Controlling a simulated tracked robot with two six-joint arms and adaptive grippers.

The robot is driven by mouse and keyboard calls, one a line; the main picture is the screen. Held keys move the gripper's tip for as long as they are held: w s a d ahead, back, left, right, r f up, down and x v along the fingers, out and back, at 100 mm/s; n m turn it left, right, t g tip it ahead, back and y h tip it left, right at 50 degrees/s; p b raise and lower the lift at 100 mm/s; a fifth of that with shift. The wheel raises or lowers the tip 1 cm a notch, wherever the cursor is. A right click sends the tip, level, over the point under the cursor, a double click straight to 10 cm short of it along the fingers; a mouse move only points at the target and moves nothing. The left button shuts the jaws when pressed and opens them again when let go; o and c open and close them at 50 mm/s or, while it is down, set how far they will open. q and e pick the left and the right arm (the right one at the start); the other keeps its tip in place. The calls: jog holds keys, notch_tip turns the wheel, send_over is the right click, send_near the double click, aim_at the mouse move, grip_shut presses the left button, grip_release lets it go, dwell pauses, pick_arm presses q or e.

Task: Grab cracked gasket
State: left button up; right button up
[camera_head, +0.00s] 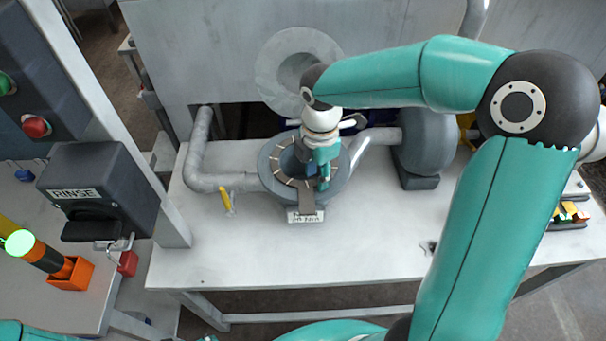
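A round grey flange (341,185) with an open centre stands on the white table. A ring with light radial marks lies on its top, and a flat brown-grey tab (306,200) sticks out toward the front; this may be the gasket, but I cannot make out a crack. My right gripper (322,182) reaches down over the right part of the ring, its fingers pointing at it. It hides part of the ring, and I cannot tell whether the fingers are apart or closed on anything. My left gripper is not in view; only teal parts of mine show at the bottom edge.
A grey pipe (200,150) runs left of the flange, with a yellow lever (226,200). A pump-like housing (428,145) stands right. A box marked RINSE (98,190) and a lit green beacon (20,242) are at left. The front of the table (260,250) is clear.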

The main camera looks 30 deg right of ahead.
dwell(0.3)
grip_shut()
jog(key=shift+r, duration=0.1)
